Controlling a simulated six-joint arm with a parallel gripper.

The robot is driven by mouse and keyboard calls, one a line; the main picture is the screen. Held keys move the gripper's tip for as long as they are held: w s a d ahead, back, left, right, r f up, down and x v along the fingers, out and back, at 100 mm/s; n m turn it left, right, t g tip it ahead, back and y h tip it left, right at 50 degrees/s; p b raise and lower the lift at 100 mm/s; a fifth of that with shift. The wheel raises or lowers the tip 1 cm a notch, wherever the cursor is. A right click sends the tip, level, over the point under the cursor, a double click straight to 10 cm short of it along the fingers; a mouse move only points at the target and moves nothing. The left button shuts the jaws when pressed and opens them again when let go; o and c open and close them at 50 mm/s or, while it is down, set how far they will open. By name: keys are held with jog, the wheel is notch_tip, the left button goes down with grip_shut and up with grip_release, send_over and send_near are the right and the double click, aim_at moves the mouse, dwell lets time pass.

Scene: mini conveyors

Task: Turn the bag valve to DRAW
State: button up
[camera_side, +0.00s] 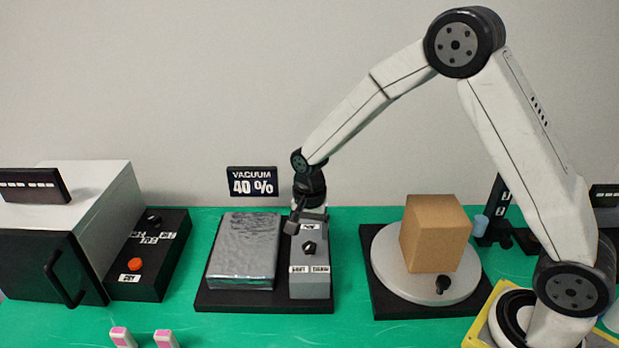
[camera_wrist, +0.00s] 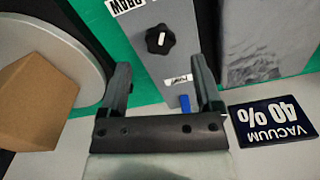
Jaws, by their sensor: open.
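The bag valve is a black knob (camera_side: 309,248) on top of a grey box (camera_side: 310,287), right of a silver bag (camera_side: 244,245). White labels sit at the box's front edge, one reading DRAW (camera_side: 320,269). In the wrist view the knob (camera_wrist: 153,45) has a white pointer mark, and a DRAW label (camera_wrist: 127,5) lies beyond it; I cannot tell for sure which label the pointer faces. My gripper (camera_side: 294,222) is open and empty above the back of the box. In the wrist view its fingers (camera_wrist: 158,78) are apart, short of the knob and not touching it.
A blue lever (camera_wrist: 184,103) and another label (camera_wrist: 178,80) are near the box's back end. A VACUUM 40 % sign (camera_side: 252,181) stands behind the bag. A turntable (camera_side: 385,270) with a brown box (camera_side: 434,235) is at right, an oven-like unit (camera_side: 50,265) at left.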

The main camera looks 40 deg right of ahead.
aim_at(310, 245)
jog(key=shift+f, duration=2.05)
grip_shut()
jog(key=shift+n, duration=0.4)
jog(key=n, duration=1.1)
grip_release()
